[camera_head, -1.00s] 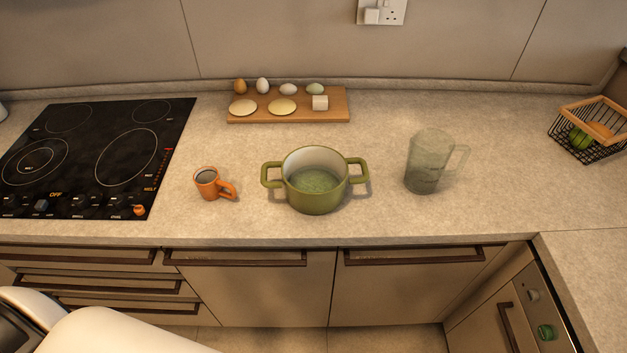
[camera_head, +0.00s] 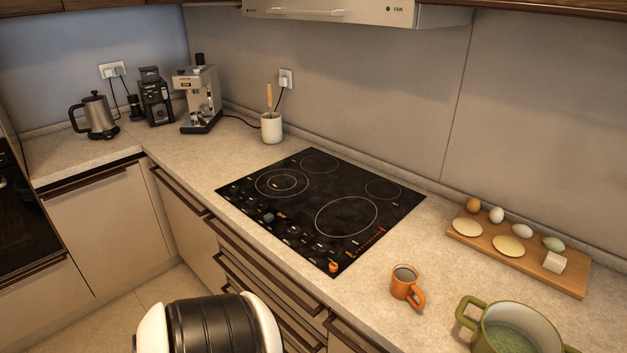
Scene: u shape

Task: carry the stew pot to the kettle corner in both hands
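The green stew pot (camera_head: 487,338) stands upright on the counter at the bottom right, partly cut off by the frame edge. It has two loop handles, and one handle shows fully. Something green and speckled fills its inside. The steel kettle (camera_head: 97,117) with a black handle stands in the far left corner of the counter. Neither of my grippers is in view. A white and black part of my own body shows at the bottom. Nothing is seen touching the pot.
A black hob (camera_head: 330,205) lies mid-counter. A board (camera_head: 520,262) holds eggs and flat rounds. A coffee machine (camera_head: 199,97), a grinder (camera_head: 155,98) and a utensil crock (camera_head: 271,128) stand near the kettle. Bare counter shows before the kettle.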

